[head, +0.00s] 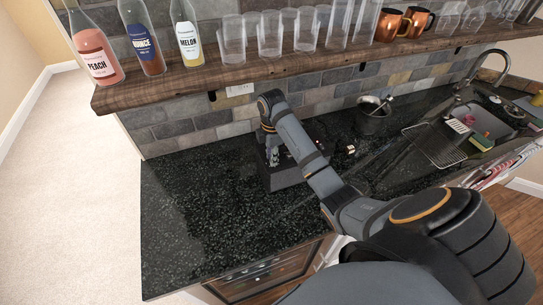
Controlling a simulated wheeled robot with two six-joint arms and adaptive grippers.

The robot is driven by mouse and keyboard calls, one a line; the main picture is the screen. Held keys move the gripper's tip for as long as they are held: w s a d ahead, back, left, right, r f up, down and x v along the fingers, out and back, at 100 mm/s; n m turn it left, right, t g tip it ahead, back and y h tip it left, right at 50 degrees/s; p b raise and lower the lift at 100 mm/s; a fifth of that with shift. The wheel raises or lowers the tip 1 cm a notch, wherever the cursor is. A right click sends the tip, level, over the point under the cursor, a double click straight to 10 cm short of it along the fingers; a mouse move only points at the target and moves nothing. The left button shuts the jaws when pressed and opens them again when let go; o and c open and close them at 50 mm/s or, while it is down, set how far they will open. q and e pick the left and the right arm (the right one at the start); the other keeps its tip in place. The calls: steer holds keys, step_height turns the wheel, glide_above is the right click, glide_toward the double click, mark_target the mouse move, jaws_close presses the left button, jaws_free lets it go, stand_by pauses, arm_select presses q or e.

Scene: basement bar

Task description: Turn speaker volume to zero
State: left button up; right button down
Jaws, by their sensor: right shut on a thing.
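The speaker, a dark grey box (283,179), stands on the black speckled counter below the shelf, near the tiled wall. My right arm reaches across the counter from the lower right. My right gripper (273,155) points down at the speaker's top and is shut on a part of it that looks like the volume knob. The fingers and wrist hide the knob, so its setting cannot be read. My left gripper is not in view.
A wooden shelf (290,62) with bottles, clear glasses and copper mugs (391,24) overhangs the back. A dark bucket (372,122) with a utensil stands right of the speaker. A sink with a tap (478,80) is far right. The counter's left part is clear.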

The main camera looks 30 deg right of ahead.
steer(key=shift+w+d+r, duration=0.1)
steer(key=shift+d+r, duration=0.05)
steer(key=c, duration=1.1)
jaws_free()
steer(key=shift+c, duration=0.2)
